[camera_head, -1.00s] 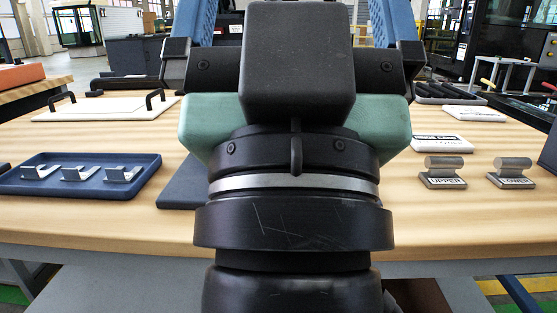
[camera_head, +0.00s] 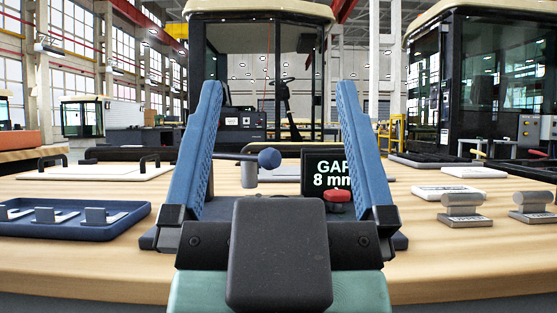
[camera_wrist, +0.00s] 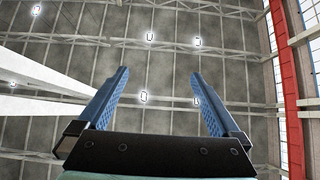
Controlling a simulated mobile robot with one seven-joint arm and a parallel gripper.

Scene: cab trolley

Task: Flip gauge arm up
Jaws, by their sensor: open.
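The gauge stands on a dark base plate (camera_head: 398,241) on the wooden table. Its arm is a roughly level grey rod with a dark blue ball knob (camera_head: 269,158), beside a pale post (camera_head: 249,174). A black display (camera_head: 318,172) reads "GAP 8 mm", its right end partly hidden by a finger. A red button (camera_head: 337,195) is in front of it. My gripper (camera_head: 279,88) has blue ribbed fingers spread wide, pointing up, with nothing between them. The knob and display show behind the gap. In the wrist view the gripper (camera_wrist: 160,74) faces only the ceiling.
A blue tray (camera_head: 110,228) with metal clips lies left. A white board with black handles (camera_head: 100,172) is behind it. Grey handled blocks (camera_head: 465,210) and white labels (camera_head: 446,192) lie right. Cabs stand beyond the table.

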